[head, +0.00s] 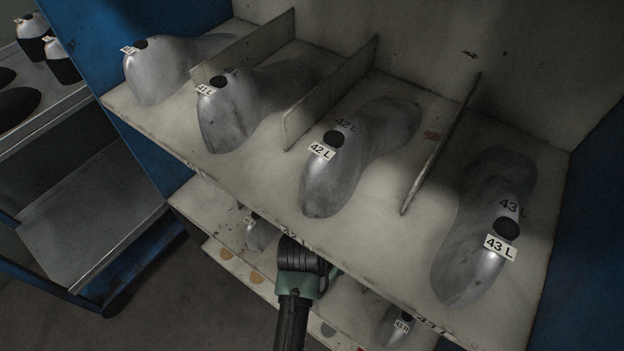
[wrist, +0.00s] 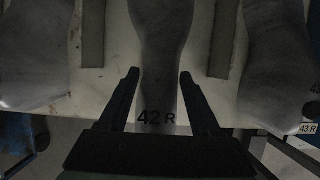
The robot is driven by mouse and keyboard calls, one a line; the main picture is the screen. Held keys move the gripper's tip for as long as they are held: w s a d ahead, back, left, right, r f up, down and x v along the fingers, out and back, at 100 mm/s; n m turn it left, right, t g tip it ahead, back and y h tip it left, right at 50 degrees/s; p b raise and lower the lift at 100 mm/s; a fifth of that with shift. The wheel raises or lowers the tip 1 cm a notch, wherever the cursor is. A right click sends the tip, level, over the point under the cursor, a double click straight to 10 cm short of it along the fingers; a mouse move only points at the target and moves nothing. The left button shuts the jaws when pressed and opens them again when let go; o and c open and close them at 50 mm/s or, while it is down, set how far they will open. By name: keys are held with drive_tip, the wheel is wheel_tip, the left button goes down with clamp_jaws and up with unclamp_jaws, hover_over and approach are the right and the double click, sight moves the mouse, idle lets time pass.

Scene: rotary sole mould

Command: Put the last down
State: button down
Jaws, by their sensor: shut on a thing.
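My gripper (head: 303,262) reaches under the edge of the upper shelf, in front of the lower shelf. In the wrist view my gripper (wrist: 159,78) is shut on a grey last (wrist: 165,45) marked 42 R, one finger on each side of its near end. The last lies lengthwise between two dividers, over the pale lower shelf (wrist: 118,75). I cannot tell whether it touches the board. In the head view the upper shelf and my gripper hide this last.
In the wrist view, dividers (wrist: 92,35) (wrist: 223,40) flank the last, with neighbouring lasts (wrist: 30,60) (wrist: 272,65) beyond them. The upper shelf (head: 245,175) holds several lasts, including 42 L (head: 325,180) and 43 L (head: 465,265). A metal cart (head: 90,215) stands left.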

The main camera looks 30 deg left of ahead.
drive_tip(key=w+b, duration=0.1)
drive_tip(key=w, duration=0.2)
drive_tip(key=shift+w+r, duration=0.15)
drive_tip(key=shift+w, duration=0.2)
drive_tip(key=shift+f+b, duration=1.1)
drive_tip(key=shift+f, duration=0.7)
drive_tip(key=shift+r, duration=0.1)
drive_tip(key=shift+c, duration=0.3)
unclamp_jaws()
drive_tip(key=shift+s+f, duration=0.2)
drive_tip(key=shift+r, duration=0.1)
